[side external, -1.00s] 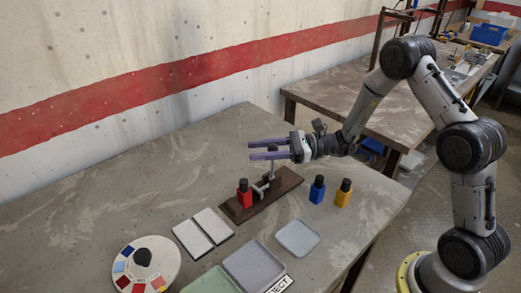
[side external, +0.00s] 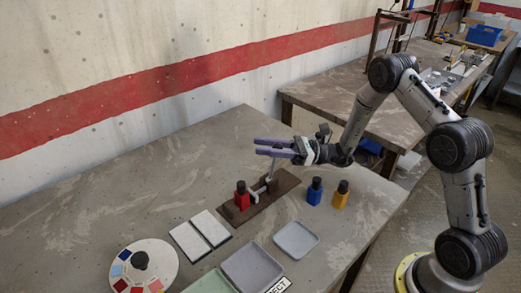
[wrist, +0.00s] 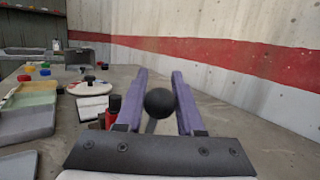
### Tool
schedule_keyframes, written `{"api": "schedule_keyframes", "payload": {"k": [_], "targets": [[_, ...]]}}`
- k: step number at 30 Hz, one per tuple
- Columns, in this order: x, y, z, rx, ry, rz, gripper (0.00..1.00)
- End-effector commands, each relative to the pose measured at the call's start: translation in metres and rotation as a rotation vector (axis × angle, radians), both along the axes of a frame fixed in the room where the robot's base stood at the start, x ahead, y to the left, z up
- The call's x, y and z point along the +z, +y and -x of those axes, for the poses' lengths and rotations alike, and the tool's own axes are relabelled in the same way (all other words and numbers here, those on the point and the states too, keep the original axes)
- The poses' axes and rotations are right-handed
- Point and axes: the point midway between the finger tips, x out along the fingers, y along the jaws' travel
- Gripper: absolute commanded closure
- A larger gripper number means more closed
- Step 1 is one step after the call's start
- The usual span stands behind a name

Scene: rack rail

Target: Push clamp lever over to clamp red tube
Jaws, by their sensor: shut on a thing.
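The clamp stands on a dark wooden base (side external: 264,204) on the grey table. Its lever (side external: 274,167) rises from the base, leaning slightly right at the top. The red tube (side external: 241,200) with a black cap sits at the clamp's left end; part of it shows in the wrist view (wrist: 113,110). My gripper (side external: 274,147) is at the lever's top, its purple fingers around the lever's black ball knob (wrist: 158,102). The knob is hidden by the fingers in the side view. Whether the clamp touches the tube is too small to tell.
A blue bottle (side external: 314,191) and a yellow bottle (side external: 341,193) stand right of the base. Two white tiles (side external: 190,242), a grey tray (side external: 252,268), a smaller tray (side external: 296,240) and a round colour palette (side external: 162,262) lie in front. The table behind the clamp is clear.

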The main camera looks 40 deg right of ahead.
Motion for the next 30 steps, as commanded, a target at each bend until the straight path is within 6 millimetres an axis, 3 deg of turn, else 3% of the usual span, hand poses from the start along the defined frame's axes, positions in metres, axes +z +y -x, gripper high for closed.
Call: {"api": "schedule_keyframes", "payload": {"k": [12,29,30], "targets": [[-0.005,-0.023,0.001,0.0,0.005,-0.222,1.0],[-0.005,-0.026,0.001,0.0,0.004,-0.26,1.0],[-0.005,-0.026,0.001,0.0,0.004,-0.26,0.6]]}}
